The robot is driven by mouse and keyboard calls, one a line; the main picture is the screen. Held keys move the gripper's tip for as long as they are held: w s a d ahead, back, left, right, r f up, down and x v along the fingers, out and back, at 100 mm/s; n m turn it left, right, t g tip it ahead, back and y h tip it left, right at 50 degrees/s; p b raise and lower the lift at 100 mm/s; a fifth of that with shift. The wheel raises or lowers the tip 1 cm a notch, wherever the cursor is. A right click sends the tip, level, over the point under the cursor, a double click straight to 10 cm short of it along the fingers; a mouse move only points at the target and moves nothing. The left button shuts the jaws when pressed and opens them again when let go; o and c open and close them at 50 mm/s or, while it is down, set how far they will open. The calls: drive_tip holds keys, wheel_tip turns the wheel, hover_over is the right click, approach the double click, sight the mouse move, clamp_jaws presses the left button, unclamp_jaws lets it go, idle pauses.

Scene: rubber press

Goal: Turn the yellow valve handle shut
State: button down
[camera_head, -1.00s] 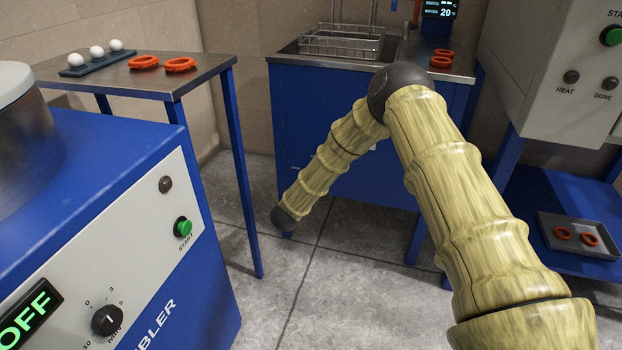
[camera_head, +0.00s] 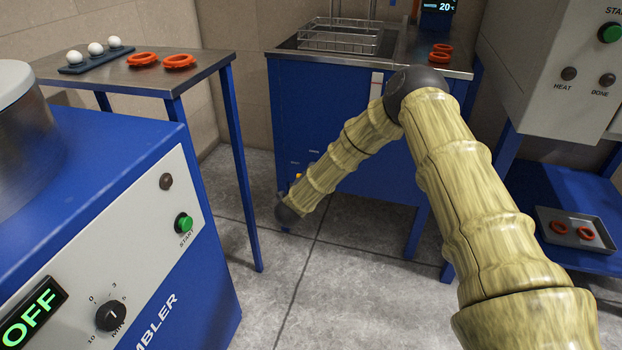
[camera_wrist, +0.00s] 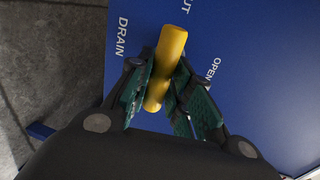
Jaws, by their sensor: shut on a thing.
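The yellow valve handle (camera_wrist: 168,62) stands out from the blue cabinet front in the wrist view. It lies at a slight tilt, its far end pointing toward a cut-off label ending in "UT". The "OPEN" label is to its right and "DRAIN" to its left. My gripper (camera_wrist: 165,78) is shut on the handle, with a green-padded finger on each side. In the head view my arm hides the gripper and most of the valve; a small yellow bit (camera_head: 297,177) shows beside my arm on the blue sink cabinet (camera_head: 325,110).
A wire basket (camera_head: 340,38) sits in the sink on top. A side table (camera_head: 200,77) with orange rings stands at the left, a blue tumbler machine (camera_head: 130,150) at front left. A tray of rings (camera_head: 572,240) lies on the right shelf. The floor between is clear.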

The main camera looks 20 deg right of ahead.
drive_tip(key=shift+s+f, duration=0.15)
drive_tip(key=shift+f, duration=0.15)
drive_tip(key=c, duration=1.3)
unclamp_jaws()
drive_tip(key=shift+f, duration=0.1)
drive_tip(key=shift+c, duration=0.2)
drive_tip(key=shift+r, duration=0.2)
drive_tip(key=v, duration=1.1)
drive_tip(key=shift+s+a, duration=0.3)
drive_tip(key=shift+a, duration=0.05)
